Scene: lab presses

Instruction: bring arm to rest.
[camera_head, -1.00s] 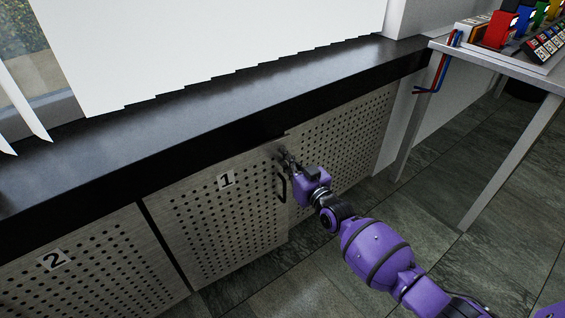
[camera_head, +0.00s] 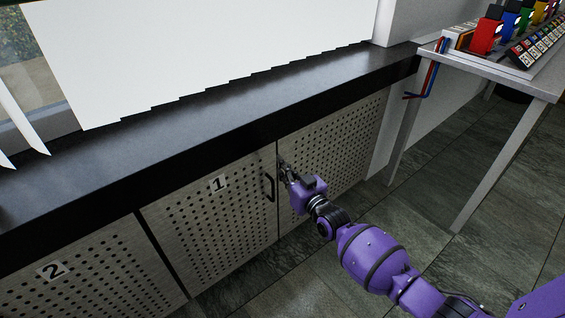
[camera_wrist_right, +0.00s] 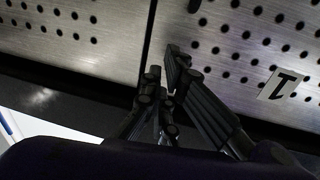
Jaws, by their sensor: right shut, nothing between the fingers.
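My right gripper (camera_head: 283,166) is shut and empty at the front of the cabinet. It is just right of the black handle (camera_head: 269,187) of door 1, near the gap between that door and the perforated panel (camera_head: 335,150) to its right. The grey perforated door 1 (camera_head: 215,225) looks closed, flush with its neighbours. In the right wrist view the fingers (camera_wrist_right: 170,78) point at the door gap, with the label 1 (camera_wrist_right: 283,84) to their right. I cannot tell whether the fingertips touch the front. My left gripper is not in view.
A black counter (camera_head: 190,125) runs above the doors and overhangs them. Door 2 (camera_head: 75,275) is at the left. A grey table (camera_head: 540,85) with coloured items stands at the right. The tiled floor (camera_head: 440,165) between is clear.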

